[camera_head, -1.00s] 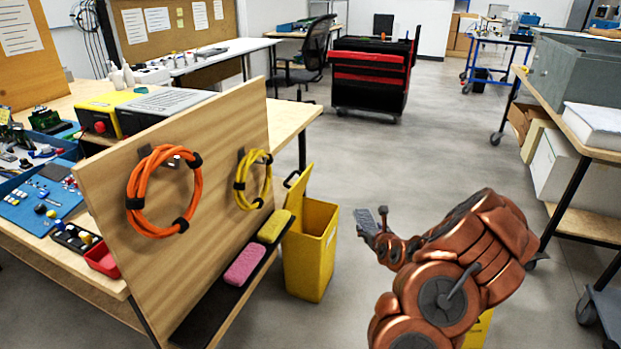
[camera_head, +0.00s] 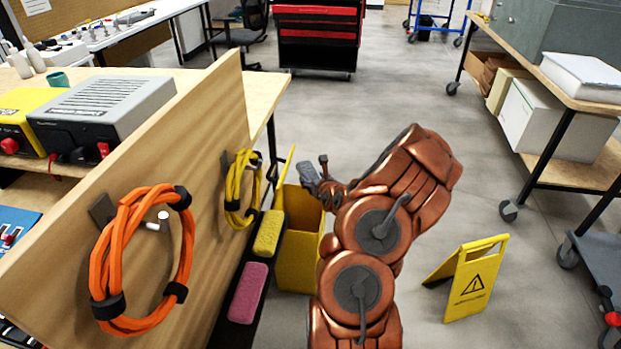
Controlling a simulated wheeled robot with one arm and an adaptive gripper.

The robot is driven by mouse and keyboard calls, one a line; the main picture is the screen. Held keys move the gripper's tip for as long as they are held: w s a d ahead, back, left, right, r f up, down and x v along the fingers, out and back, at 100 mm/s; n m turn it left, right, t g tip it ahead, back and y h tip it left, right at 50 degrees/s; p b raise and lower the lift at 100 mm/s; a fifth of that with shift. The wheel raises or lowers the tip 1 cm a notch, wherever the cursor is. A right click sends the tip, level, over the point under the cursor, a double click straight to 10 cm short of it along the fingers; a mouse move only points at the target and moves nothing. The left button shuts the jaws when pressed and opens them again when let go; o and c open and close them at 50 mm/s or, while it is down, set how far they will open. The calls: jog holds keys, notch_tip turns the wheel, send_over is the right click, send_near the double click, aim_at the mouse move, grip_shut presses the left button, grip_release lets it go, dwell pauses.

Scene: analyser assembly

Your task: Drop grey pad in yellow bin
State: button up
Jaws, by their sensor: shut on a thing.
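My gripper (camera_head: 317,181) is at the end of my copper-coloured arm, over the right side of the yellow bin's opening. It appears shut on the grey pad (camera_head: 308,171), a small textured block, held above the bin's rim. The fingertips are small and partly hidden by the pad and the wrist. The yellow bin (camera_head: 297,262) stands on the floor with its lid (camera_head: 286,178) raised on the left. My arm hides part of the bin's right side.
A black ledge on the wooden panel (camera_head: 215,115) holds a yellow pad (camera_head: 268,234) and a pink pad (camera_head: 247,293). Orange (camera_head: 105,275) and yellow (camera_head: 232,190) cable coils hang above. A yellow warning sign (camera_head: 470,280) stands on the right. Floor behind the bin is clear.

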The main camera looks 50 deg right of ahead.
notch_tip(320, 180, down, 7)
jog(key=b, duration=0.6)
jog(key=shift+b, duration=0.3)
jog(key=o, duration=1.3)
jog(key=shift+s+r, duration=0.1)
jog(key=shift+s, duration=0.05)
jog(key=shift+v, duration=3.65)
